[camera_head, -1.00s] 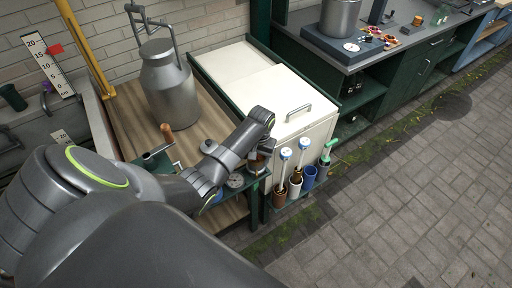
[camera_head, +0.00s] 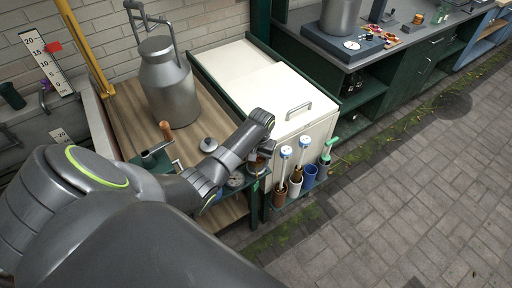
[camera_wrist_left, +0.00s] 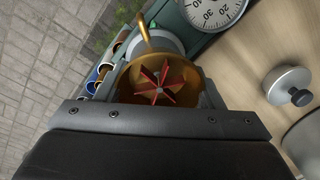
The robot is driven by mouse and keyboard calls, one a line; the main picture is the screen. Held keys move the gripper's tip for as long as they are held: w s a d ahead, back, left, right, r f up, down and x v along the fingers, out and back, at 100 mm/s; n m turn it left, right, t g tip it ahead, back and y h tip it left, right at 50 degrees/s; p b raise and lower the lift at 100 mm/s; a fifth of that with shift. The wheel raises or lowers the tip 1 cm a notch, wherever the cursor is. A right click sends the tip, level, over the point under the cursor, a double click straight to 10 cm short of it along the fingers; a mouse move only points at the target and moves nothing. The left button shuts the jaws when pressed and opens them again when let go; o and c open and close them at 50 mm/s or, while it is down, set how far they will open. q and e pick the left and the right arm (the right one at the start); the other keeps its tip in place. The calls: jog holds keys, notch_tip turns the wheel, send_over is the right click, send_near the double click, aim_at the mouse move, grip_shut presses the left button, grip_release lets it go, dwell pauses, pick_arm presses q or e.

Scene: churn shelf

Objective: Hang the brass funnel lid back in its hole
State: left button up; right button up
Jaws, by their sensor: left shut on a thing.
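The brass funnel lid (camera_wrist_left: 158,78) shows in the left wrist view as a brass, bowl-like piece with red vanes inside. My left gripper (camera_wrist_left: 160,102) is shut on it; the dark gripper body covers its near edge. A brass stem (camera_wrist_left: 145,30) rises beyond it, beside a pale grey round part. In the head view my left gripper (camera_head: 260,154) is above the small green shelf, with a bit of brass (camera_head: 257,164) below it. I cannot see the hole clearly, nor tell whether the lid touches the shelf. My right gripper is not in view.
The green shelf (camera_head: 233,190) carries a round dial (camera_wrist_left: 213,8). Tools in cups (camera_head: 296,186) hang close to the right. A white cabinet (camera_head: 300,90) stands behind. A metal churn (camera_head: 167,85) and a knobbed grey lid (camera_wrist_left: 288,86) are on the wooden top.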

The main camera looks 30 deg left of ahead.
pick_arm(q)
jog(key=shift+f, duration=0.45)
dwell(0.3)
jog(key=o, duration=1.5)
jog(key=shift+o, duration=0.2)
jog(key=shift+r, duration=0.1)
jog(key=shift+d+r+p, duration=0.15)
jog(key=shift+r+p, duration=1.6)
jog(key=shift+p, duration=0.2)
jog(key=shift+d+r+p, duration=0.15)
jog(key=shift+r+p, duration=1.55)
jog(key=shift+p, duration=0.2)
jog(key=shift+w+r+p, duration=0.1)
jog(key=shift+r+p, duration=0.2)
jog(key=shift+r, duration=0.65)
